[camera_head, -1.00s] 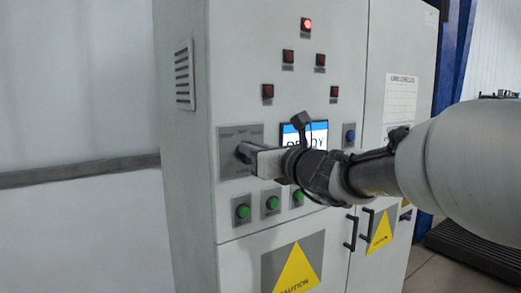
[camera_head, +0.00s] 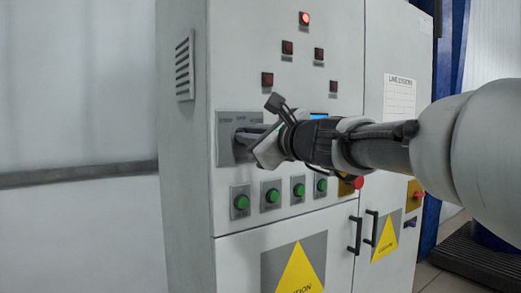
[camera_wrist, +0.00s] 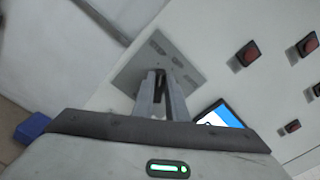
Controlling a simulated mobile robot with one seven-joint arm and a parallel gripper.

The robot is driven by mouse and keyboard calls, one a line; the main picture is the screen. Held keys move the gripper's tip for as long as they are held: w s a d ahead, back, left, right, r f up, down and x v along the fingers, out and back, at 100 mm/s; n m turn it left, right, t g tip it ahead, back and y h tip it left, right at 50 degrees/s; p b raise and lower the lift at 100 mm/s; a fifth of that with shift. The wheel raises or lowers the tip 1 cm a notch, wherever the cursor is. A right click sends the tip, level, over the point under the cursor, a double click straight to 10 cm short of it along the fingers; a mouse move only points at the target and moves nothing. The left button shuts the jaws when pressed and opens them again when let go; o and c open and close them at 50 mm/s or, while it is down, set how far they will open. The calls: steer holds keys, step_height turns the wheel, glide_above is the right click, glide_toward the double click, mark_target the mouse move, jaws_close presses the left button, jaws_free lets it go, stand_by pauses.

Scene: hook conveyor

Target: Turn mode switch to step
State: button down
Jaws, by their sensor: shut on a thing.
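The mode switch sits on a grey plate (camera_head: 226,151) at the upper left of the grey cabinet's door. The plate also shows in the wrist view (camera_wrist: 178,62), with small labels too blurred to read. My gripper (camera_head: 246,134) reaches it from the right, and in the wrist view its two fingers (camera_wrist: 160,84) are closed around the dark switch knob (camera_wrist: 159,76). The fingers hide most of the knob, so its exact pointing direction is hard to tell. The plate appears tilted in the wrist view.
Green buttons (camera_head: 241,202) line up just below the plate. Dark red lamps (camera_head: 267,79) sit above, with one lit red lamp (camera_head: 305,18) at the top. A blue-white screen (camera_wrist: 221,118) is beside the fingers, mostly hidden by my arm in the head view.

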steer(key=shift+f+n+b, duration=0.1)
steer(key=shift+n+b, duration=0.8)
steer(key=shift+n, duration=0.1)
steer(key=c, duration=1.8)
jaws_free()
steer(key=shift+o, duration=0.2)
steer(key=shift+s, duration=0.1)
steer(key=v, duration=1.7)
steer(key=shift+s+d, duration=0.1)
steer(key=shift+s, duration=0.05)
